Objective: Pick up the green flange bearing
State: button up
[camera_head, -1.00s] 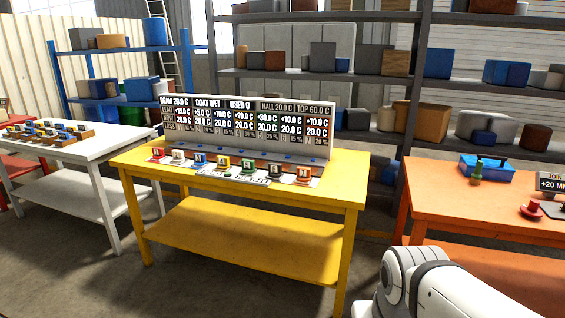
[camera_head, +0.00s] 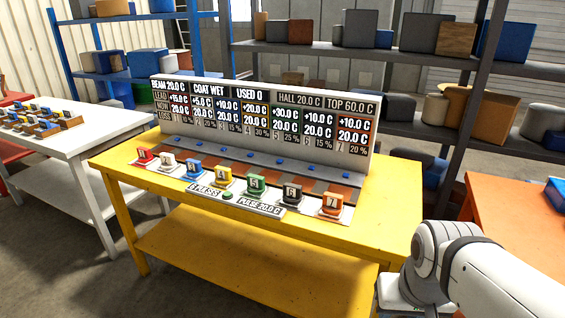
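I cannot make out a green flange bearing in the current view. The green items I see on the yellow table (camera_head: 400,215) are a block marked 5 (camera_head: 256,186) and a small round green button (camera_head: 227,195) near the front label. A blue piece (camera_head: 556,190), cut off by the right edge, sits on the orange table (camera_head: 489,212). My white arm shows at the lower right; my gripper is outside the picture.
A display board (camera_head: 262,120) stands along the back of the yellow table, with several coloured numbered blocks in front. A white table (camera_head: 80,140) stands left. Loaded shelves (camera_head: 420,60) stand behind. Grey floor lies between the white and yellow tables.

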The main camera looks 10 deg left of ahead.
aim_at(257, 188)
jog(key=u, duration=1.6)
jog(key=i, duration=2.2)
jog(key=z, duration=3.15)
